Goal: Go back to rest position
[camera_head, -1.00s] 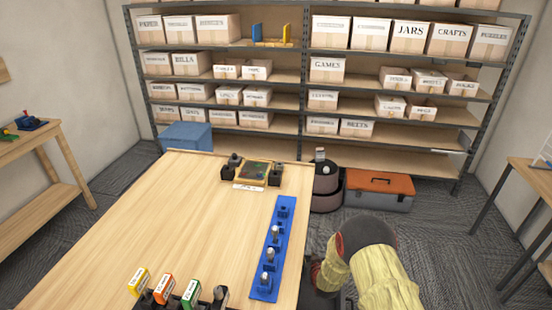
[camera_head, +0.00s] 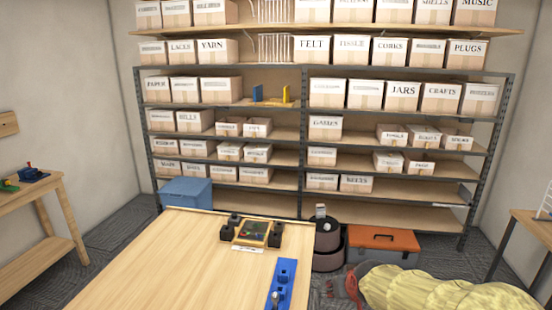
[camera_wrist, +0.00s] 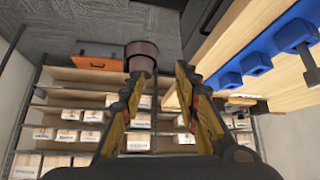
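My gripper (camera_wrist: 158,100) is in the wrist view, its two yellow and black fingers spread apart with nothing between them. It is open and empty, beside the table edge, with the shelves beyond it. In the head view my arm in its yellowish cover lies at the lower right, to the right of the wooden table (camera_head: 170,260). The gripper's fingers do not show clearly in the head view. A blue strip with posts (camera_head: 285,275) lies along the table's right edge; it also shows in the wrist view (camera_wrist: 258,62).
A dark round bin (camera_head: 327,245) and an orange-lidded toolbox (camera_head: 382,245) stand on the floor beyond my arm. A shelf rack of labelled boxes (camera_head: 325,127) fills the back. A small framed tray (camera_head: 252,232) sits on the table. Side tables stand left and right.

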